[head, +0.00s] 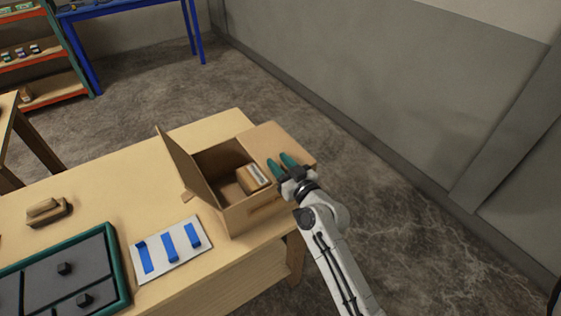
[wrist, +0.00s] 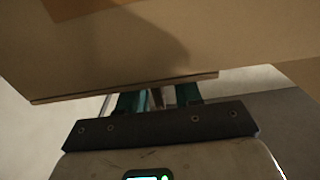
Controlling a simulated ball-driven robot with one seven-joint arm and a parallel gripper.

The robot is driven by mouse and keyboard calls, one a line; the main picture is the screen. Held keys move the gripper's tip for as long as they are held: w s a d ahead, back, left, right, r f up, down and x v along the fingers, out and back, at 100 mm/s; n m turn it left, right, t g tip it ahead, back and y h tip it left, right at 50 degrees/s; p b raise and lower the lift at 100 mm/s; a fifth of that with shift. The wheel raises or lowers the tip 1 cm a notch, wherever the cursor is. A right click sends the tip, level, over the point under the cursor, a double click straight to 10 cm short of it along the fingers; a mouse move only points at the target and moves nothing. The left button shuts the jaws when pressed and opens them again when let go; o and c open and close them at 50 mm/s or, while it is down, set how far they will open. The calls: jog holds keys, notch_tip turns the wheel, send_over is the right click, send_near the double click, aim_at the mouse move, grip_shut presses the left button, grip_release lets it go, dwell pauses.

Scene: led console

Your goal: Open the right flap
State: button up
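The cardboard box (head: 240,218) stands open-topped near the table's right end. Its right flap (head: 268,137) is folded outward to the right and lies roughly level. Its left flap (head: 176,160) stands up, tilted outward. My gripper (head: 282,161) is at the right flap, its two green fingers lying across the flap's near part in the head view. The fingers are apart with nothing seen between them. In the wrist view, a cardboard panel (wrist: 225,40) fills the top and hides the fingertips of my gripper (wrist: 158,98); contact cannot be told.
A small package (head: 256,176) sits inside the box. On the table (head: 100,235) are a white board with blue strips (head: 168,250), a green-framed grey panel (head: 60,275) and a wooden block (head: 46,210). A grey wall stands at right, with clear floor between.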

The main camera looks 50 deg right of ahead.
grip_shut()
dwell(0.6)
